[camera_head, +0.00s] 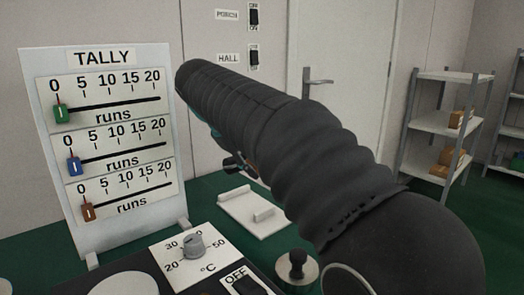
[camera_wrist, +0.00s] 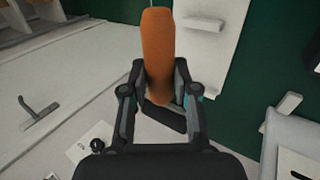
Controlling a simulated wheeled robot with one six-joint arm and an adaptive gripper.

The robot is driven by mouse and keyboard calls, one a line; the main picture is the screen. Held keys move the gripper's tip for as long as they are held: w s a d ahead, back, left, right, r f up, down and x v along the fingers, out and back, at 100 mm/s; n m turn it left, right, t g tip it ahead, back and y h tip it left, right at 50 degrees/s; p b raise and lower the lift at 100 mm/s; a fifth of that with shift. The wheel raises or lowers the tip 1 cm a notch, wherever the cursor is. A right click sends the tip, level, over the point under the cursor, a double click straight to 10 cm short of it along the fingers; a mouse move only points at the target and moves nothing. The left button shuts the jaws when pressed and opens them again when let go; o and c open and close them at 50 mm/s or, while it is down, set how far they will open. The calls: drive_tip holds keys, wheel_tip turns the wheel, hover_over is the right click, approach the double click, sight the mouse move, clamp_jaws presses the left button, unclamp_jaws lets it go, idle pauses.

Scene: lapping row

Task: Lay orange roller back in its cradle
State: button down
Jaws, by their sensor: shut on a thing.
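The orange roller (camera_wrist: 158,45) is in the wrist view, its long body pointing up the picture. My gripper (camera_wrist: 160,78) is shut on its lower part, with one finger on each side. The cradle is a white plate with two raised ridges; it lies on the green bench in the head view (camera_head: 252,214). In the wrist view the cradle (camera_wrist: 222,50) shows just right of the roller, one ridge beside it. The roller overlaps the plate's left side in that picture; I cannot tell the height between them. In the head view my arm hides the roller and most of my gripper.
A tally board (camera_head: 108,150) with three sliders stands left of the cradle. A dial plate (camera_head: 190,252), a switch (camera_head: 245,284) and a black knob (camera_head: 297,262) are in front. A door (camera_head: 345,60) and shelves (camera_head: 445,125) stand behind. Green bench shows around the cradle.

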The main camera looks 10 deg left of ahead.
drive_tip(key=shift+a+f, duration=0.15)
drive_tip(key=shift+f, duration=0.7)
drive_tip(key=shift+f+b, duration=2.5)
drive_tip(key=shift+f, duration=0.85)
drive_tip(key=c, duration=0.8)
unclamp_jaws()
drive_tip(key=v, duration=1.1)
drive_tip(key=shift+r, duration=0.4)
